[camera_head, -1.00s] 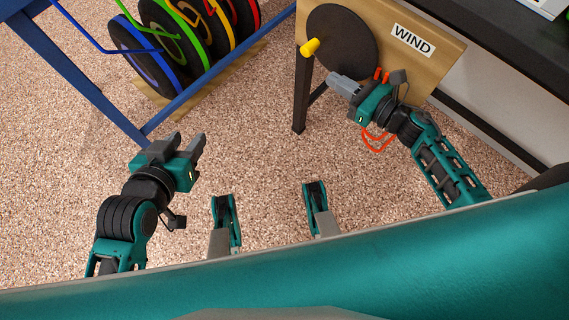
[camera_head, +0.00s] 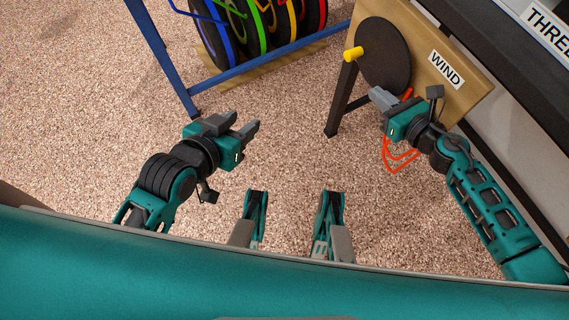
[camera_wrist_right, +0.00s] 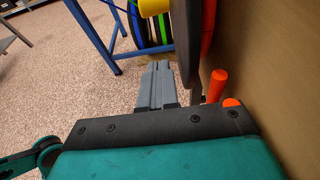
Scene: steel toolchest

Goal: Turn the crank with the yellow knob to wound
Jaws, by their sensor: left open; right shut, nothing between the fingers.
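The crank is a dark round disc (camera_head: 388,62) on a wooden board with a yellow knob (camera_head: 353,54) on its left side. A WIND label (camera_head: 446,69) is on the board to the right of the disc. My right gripper (camera_head: 378,95) is shut and empty, below and right of the knob and apart from it. In the right wrist view the shut fingers (camera_wrist_right: 157,85) point toward the yellow knob (camera_wrist_right: 153,7), which is cut by the top edge, and the disc (camera_wrist_right: 188,40) shows edge-on. My left gripper (camera_head: 243,124) is open and empty over the floor at left.
A blue metal frame (camera_head: 165,60) holding several coloured reels (camera_head: 245,25) stands at the back left. A red-orange looped cord (camera_head: 395,165) shows below my right gripper. Orange pegs (camera_wrist_right: 217,85) are beside the fingers. A dark bench (camera_head: 500,60) is at right. The speckled floor between is clear.

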